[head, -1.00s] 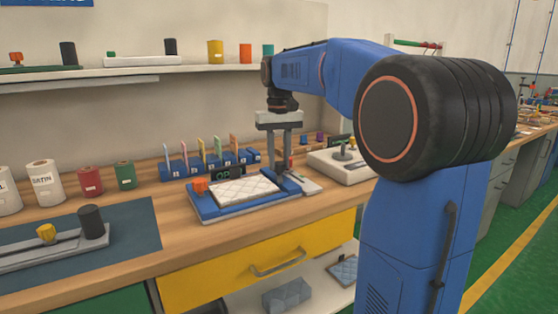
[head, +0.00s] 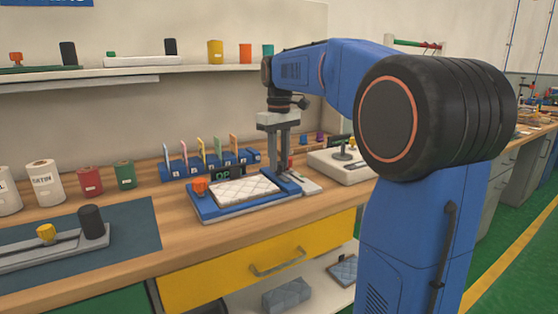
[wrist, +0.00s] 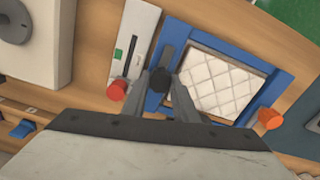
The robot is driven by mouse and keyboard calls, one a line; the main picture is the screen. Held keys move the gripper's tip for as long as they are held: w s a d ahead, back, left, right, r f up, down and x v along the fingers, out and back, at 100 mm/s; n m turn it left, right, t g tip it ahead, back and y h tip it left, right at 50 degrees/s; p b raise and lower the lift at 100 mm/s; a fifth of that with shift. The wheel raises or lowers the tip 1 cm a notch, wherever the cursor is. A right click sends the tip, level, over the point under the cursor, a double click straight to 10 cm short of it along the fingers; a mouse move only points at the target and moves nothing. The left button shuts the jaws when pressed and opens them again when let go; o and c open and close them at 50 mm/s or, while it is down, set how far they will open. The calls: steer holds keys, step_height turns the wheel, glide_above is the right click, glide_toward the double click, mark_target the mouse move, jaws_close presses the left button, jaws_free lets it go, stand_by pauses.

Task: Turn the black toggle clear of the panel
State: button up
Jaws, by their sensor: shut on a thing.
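A white quilted panel (head: 245,190) lies in a blue frame (head: 235,212) on the bench, and also shows in the wrist view (wrist: 215,82). The black toggle (wrist: 160,79) is at the frame's edge, with its knob between my fingers in the wrist view. A dark bar above the knob in that view seems to lie along the frame's rail, beside the panel. My gripper (head: 282,170) points down at the frame's right side and is shut on the toggle. In the head view my fingers hide the toggle.
An orange knob (head: 200,186) stands at the frame's far left corner. A white strip with a red knob (wrist: 117,90) lies close beside the toggle. A light grey box (head: 345,166) stands to the right. A blue rack of cards (head: 205,165) stands behind.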

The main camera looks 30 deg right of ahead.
mark_target(279, 163)
steer(key=o, duration=1.1)
steer(key=shift+c, duration=0.2)
step_height(279, 163, up, 18)
steer(key=shift+f, duration=0.25)
